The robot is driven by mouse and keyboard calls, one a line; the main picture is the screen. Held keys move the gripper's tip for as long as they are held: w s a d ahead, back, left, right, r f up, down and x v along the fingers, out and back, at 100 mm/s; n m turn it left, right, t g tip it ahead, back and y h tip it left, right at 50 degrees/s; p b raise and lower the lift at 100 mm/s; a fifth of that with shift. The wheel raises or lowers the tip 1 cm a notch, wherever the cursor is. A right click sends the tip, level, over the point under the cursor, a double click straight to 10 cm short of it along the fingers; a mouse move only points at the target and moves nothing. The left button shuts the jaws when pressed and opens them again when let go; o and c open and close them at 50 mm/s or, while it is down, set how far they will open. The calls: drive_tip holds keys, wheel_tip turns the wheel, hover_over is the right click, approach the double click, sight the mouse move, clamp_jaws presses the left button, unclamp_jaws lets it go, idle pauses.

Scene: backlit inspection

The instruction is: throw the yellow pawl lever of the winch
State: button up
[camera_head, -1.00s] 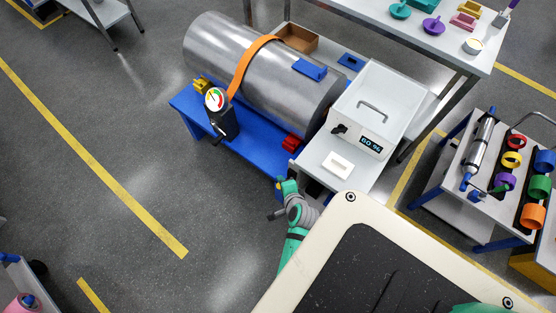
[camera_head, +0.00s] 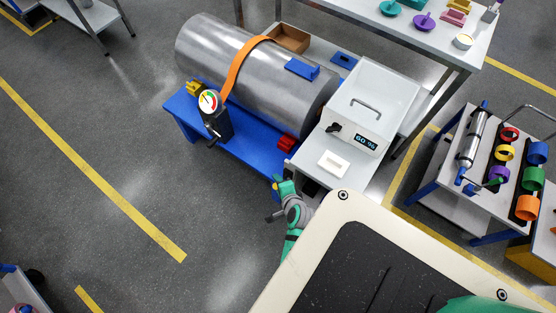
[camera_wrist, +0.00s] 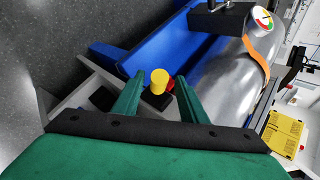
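A black post with a round dial (camera_head: 208,101) stands at the front of the blue cradle (camera_head: 240,149), at the lower end of the orange strap (camera_head: 240,68); it looks like the winch. My gripper (camera_head: 278,186) is low beside the cradle's right end, well right of this post. In the wrist view my gripper (camera_wrist: 160,82) is open, with a yellow round knob (camera_wrist: 159,77) seen between its fingers. I see no finger clearly touching it and cannot tell whether it is the pawl lever. The dial (camera_wrist: 263,18) and black body (camera_wrist: 216,17) show at the top.
The strap crosses a large metal cylinder (camera_head: 221,51). A red block (camera_head: 287,143) and a yellow block (camera_head: 194,88) sit at its ends. A white cabinet with a display (camera_head: 366,142) stands on a bench right of it. Open floor lies to the left.

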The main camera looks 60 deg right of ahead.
drive_tip(key=v, duration=0.9)
drive_tip(key=shift+r, duration=0.25)
drive_tip(key=shift+s+a, duration=0.1)
